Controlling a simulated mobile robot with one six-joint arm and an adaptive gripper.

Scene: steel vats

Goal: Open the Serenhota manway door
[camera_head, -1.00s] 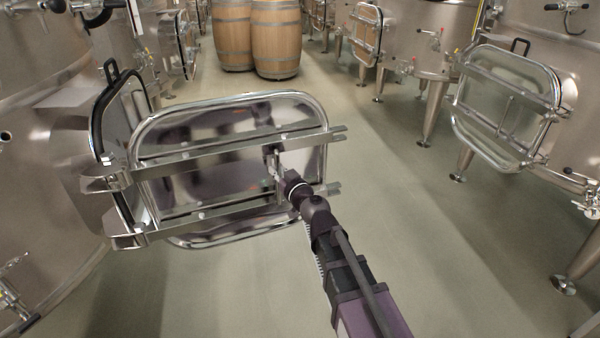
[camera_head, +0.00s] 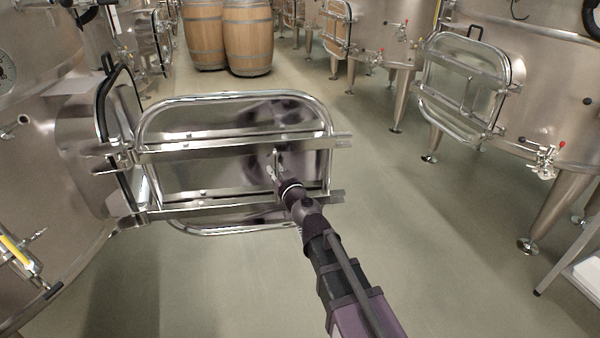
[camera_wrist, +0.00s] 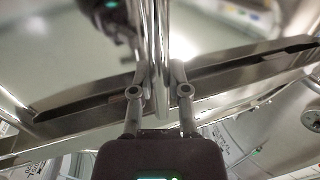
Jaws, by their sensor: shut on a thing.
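The manway door (camera_head: 200,178) is a polished steel panel with a rounded tubular rim and two horizontal bars. It stands swung out from the vat on the left, hinged at its left side, with the dark-gasketed opening (camera_head: 103,110) showing behind the hinge. My gripper (camera_head: 275,172) is at the right half of the door, between the two bars. In the wrist view my gripper (camera_wrist: 160,85) is shut on a thin upright steel handle bar (camera_wrist: 160,50). No name label on the door is readable.
The vat (camera_head: 40,150) fills the left side. Another vat with a shut manway door (camera_head: 465,85) stands at the right on steel legs. Two wooden barrels (camera_head: 228,38) stand at the back. A white-topped stand (camera_head: 580,270) is at the right edge. The floor between is clear.

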